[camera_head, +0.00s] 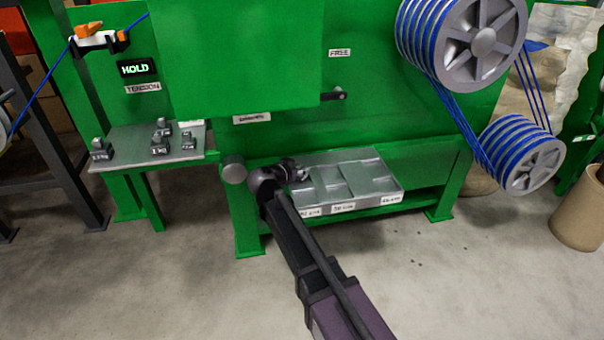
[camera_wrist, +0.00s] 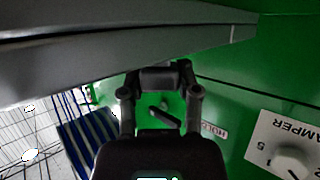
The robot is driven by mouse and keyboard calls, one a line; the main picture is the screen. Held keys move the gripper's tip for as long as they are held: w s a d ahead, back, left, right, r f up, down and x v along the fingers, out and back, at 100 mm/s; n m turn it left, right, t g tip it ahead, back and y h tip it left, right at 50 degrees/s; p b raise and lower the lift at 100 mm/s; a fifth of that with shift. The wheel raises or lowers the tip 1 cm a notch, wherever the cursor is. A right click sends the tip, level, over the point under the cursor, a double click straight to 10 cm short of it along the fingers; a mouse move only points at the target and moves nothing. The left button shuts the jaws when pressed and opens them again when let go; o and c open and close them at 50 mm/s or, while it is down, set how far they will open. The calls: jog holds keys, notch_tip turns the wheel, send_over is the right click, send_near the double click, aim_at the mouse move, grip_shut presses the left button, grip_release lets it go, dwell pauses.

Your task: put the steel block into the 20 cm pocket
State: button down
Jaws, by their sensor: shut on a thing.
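My gripper (camera_head: 296,173) is at the left end of the grey metal tray (camera_head: 385,184), low over it, in the head view. In the wrist view my gripper (camera_wrist: 160,82) is shut on a grey steel block (camera_wrist: 159,77), held between the fingertips. In the head view the block is too small and dark to tell from the gripper. The tray has several shallow pockets and white labels along its front edge. The middle label (camera_head: 343,206) seems to read 20 cm. The left pocket is partly hidden by my gripper and arm.
Several steel weights (camera_head: 160,142) stand on a grey side shelf (camera_head: 130,155) at the left. A green machine housing (camera_head: 250,60) rises behind the tray. Spools of blue cable (camera_head: 480,40) hang at the right. A damper dial (camera_wrist: 291,160) shows in the wrist view.

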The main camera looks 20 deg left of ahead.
jog(key=shift+f, duration=0.25)
jog(key=shift+c, duration=1.6)
grip_release()
jog(key=shift+r, duration=0.1)
jog(key=shift+r, duration=0.15)
jog(key=shift+s+r, duration=0.1)
jog(key=shift+s, duration=0.05)
jog(key=p+v, duration=0.4)
jog(key=v, duration=0.7)
jog(key=shift+s+a+p, duration=0.15)
jog(key=shift+s+p, duration=0.15)
jog(key=shift+p, duration=0.05)
